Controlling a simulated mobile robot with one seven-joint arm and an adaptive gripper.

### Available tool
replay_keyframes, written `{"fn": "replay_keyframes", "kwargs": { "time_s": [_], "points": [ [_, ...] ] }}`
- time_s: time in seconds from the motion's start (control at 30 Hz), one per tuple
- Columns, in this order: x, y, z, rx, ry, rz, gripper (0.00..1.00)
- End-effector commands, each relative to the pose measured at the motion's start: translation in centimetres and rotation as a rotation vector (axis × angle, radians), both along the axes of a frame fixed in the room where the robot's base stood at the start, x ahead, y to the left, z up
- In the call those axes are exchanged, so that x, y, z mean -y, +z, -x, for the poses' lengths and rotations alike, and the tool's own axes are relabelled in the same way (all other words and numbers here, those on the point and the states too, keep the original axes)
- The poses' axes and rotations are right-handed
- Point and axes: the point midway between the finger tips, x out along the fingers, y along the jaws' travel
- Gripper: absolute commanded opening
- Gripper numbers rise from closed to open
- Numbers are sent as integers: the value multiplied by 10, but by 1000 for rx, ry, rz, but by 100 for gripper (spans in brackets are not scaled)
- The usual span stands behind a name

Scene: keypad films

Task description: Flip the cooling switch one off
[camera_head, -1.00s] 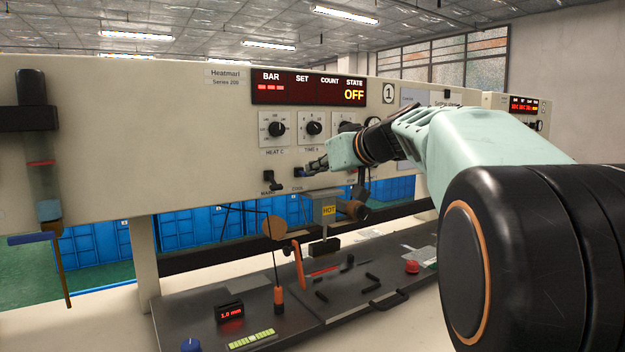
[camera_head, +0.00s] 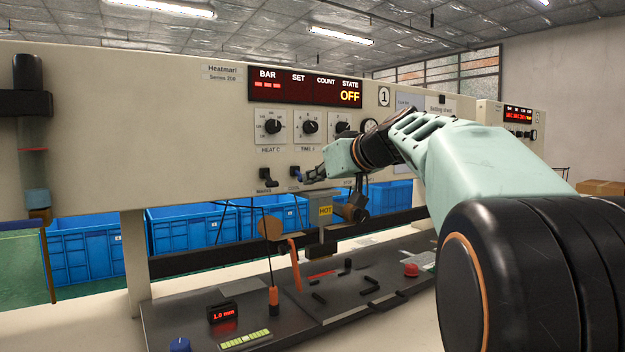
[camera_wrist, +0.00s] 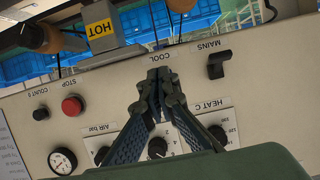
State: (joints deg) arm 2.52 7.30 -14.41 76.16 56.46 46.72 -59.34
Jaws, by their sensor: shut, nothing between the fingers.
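The cooling switch (camera_head: 295,173) is a small lever on the beige panel, below the dials and right of the MAINS switch. Its COOL label (camera_wrist: 145,56) shows in the upside-down wrist view, just beyond my fingertips. My gripper (camera_head: 308,178) is shut and empty, close beside the switch at its right in the head view. In the wrist view my fingertips (camera_wrist: 160,78) meet right at the COOL label and hide the switch there. I cannot tell whether they touch it, nor clearly which way the lever points.
The black MAINS switch (camera_head: 266,178) is close by; it also shows in the wrist view (camera_wrist: 217,65). Dials (camera_head: 309,127) sit above, and a red STOP button (camera_wrist: 72,105) is on the panel. A HOT-marked block (camera_head: 326,212) hangs below. The display (camera_head: 306,87) reads STATE OFF.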

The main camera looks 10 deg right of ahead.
Motion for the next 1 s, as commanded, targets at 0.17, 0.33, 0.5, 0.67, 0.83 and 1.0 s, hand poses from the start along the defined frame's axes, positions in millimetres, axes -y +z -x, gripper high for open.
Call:
{"fn": "replay_keyframes", "kwargs": {
  "time_s": [0.17, 0.33, 0.5, 0.67, 0.83, 1.0],
  "points": [
    [0, 10, 0, 0, 0, 1, 0],
    [0, 15, 0, -1, 0, 1, 0],
    [0, 14, 0, -1, 0, 1, 0],
    [0, 15, 0, 0, 0, 1, 0],
    [-3, 28, 2, 1, 1, -1, 0],
    [-11, 51, 6, 2, 2, 1, 0]
  ]
}}
